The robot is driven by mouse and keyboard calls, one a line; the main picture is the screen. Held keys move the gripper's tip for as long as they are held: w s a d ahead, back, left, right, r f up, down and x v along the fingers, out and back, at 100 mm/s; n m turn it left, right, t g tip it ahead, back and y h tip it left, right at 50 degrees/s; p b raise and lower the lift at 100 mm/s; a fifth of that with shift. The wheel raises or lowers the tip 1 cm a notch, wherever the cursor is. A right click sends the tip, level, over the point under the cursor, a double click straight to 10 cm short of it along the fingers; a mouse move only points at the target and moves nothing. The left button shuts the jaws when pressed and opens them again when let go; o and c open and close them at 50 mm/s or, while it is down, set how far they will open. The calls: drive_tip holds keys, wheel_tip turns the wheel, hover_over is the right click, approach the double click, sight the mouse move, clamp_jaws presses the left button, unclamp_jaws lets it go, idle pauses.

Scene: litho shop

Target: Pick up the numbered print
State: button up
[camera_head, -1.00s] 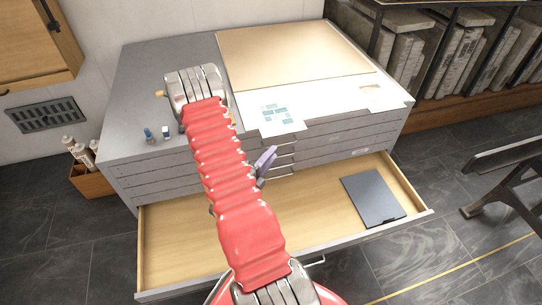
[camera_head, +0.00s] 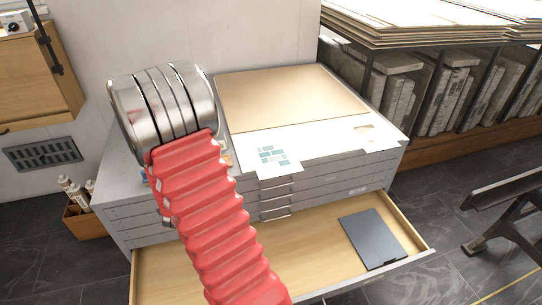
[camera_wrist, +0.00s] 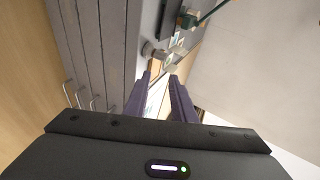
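A white printed sheet with teal blocks (camera_head: 272,158) lies on top of the grey flat-file cabinet (camera_head: 125,165), its front corner overhanging the front edge. I cannot read any number on it. Larger white paper (camera_head: 325,138) lies beside it. My gripper (camera_wrist: 160,77) shows in the wrist view with its two dark purple fingers apart. A strip of white, perhaps paper, shows beyond and between them; I see nothing clamped. In the head view my red arm hides the gripper and the cabinet's left part.
The open wooden drawer (camera_head: 300,258) juts out below and holds a dark flat folder (camera_head: 370,240). A tan board (camera_head: 285,98) covers the cabinet's back. Stone slabs (camera_head: 440,100) stand on the right. A wooden box of bottles (camera_head: 82,222) sits on the floor at left.

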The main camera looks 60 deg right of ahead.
drive_tip(key=w+a+r+n+t+y, duration=0.2)
drive_tip(key=a+r+n+y, duration=0.4)
drive_tip(key=a, duration=0.6)
drive_tip(key=w+a+r+n+t+y, duration=0.1)
drive_tip(key=w+a+r+n+y, duration=0.15)
drive_tip(key=a+r+n, duration=0.75)
drive_tip(key=s+a+r+n+g+y, duration=0.1)
drive_tip(key=s+a+r+n+g, duration=0.1)
drive_tip(key=s+a+n, duration=0.4)
drive_tip(key=s+a+r+n+g+y, duration=0.2)
drive_tip(key=s+a+n, duration=0.4)
drive_tip(key=s, duration=1.1)
drive_tip(key=shift+a+r, duration=0.35)
drive_tip(key=shift+a, duration=0.6)
